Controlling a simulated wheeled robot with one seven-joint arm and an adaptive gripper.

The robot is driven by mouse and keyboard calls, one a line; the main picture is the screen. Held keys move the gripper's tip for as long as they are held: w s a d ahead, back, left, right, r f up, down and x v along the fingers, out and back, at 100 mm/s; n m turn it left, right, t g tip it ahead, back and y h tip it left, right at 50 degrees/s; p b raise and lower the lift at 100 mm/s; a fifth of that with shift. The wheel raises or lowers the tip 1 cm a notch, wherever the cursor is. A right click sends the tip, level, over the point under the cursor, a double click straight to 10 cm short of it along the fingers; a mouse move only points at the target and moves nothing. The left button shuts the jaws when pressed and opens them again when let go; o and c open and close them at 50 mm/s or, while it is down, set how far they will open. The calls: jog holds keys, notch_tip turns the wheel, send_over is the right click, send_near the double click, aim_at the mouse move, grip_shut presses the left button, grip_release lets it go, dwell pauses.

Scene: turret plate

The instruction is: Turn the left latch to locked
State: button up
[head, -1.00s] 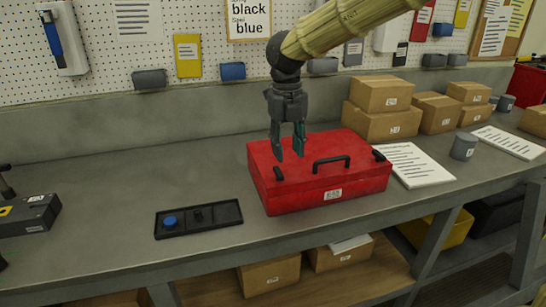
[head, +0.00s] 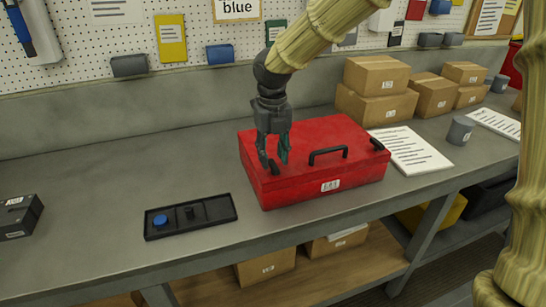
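A red toolbox (head: 315,185) stands on the grey workbench. It has a black handle (head: 328,155) in the middle of its lid, a left latch (head: 274,168) and a right latch (head: 377,144). My gripper (head: 272,162) is at the left latch, pointing down, its fingers apart on either side of it. The left finger partly covers the latch from view. I cannot tell whether the fingers touch the latch.
A black tray (head: 190,216) with a blue knob and a black knob lies left of the toolbox. Cardboard boxes (head: 375,75), a paper sheet (head: 410,150) and a grey cup (head: 460,130) stand to the right. The bench (head: 100,185) is clear behind the tray.

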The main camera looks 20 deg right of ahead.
jog(key=shift+s+f, duration=0.2)
jog(key=shift+f, duration=0.5)
jog(key=shift+w+d+f, duration=0.1)
jog(key=shift+w+f, duration=0.05)
jog(key=shift+f, duration=0.2)
jog(key=shift+r, duration=0.1)
jog(key=shift+c, duration=0.6)
grip_shut()
